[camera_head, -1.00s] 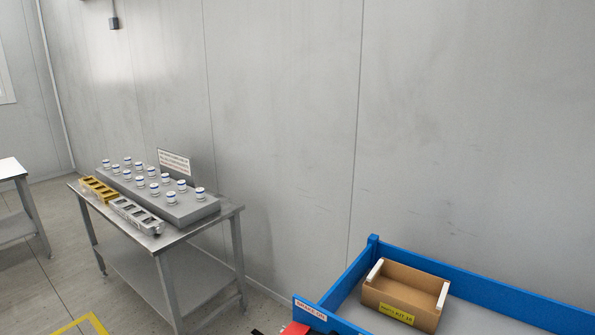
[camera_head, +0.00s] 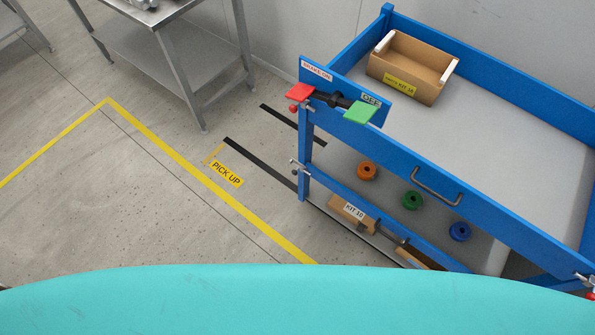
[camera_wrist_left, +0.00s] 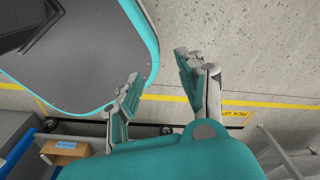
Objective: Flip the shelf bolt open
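A blue cart (camera_head: 345,190) stands at the right in the head view. A small metal bolt-like fitting (camera_head: 300,166) sits on its near-left post at the lower shelf's level. Another metal fitting (camera_head: 583,279) with a red end shows at the right picture edge. Which one is the shelf bolt I cannot tell for sure, nor their exact positions. My left gripper (camera_wrist_left: 160,70) is open and empty over the floor in the left wrist view, away from the cart. Neither gripper shows in the head view.
The cart's top has a red tab (camera_head: 300,92), a green tab (camera_head: 359,112) and a cardboard box (camera_head: 407,70). Orange (camera_head: 367,171), green (camera_head: 412,200) and blue (camera_head: 460,231) round pieces lie below. A steel table (camera_head: 165,65) stands behind left. The marked floor is clear.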

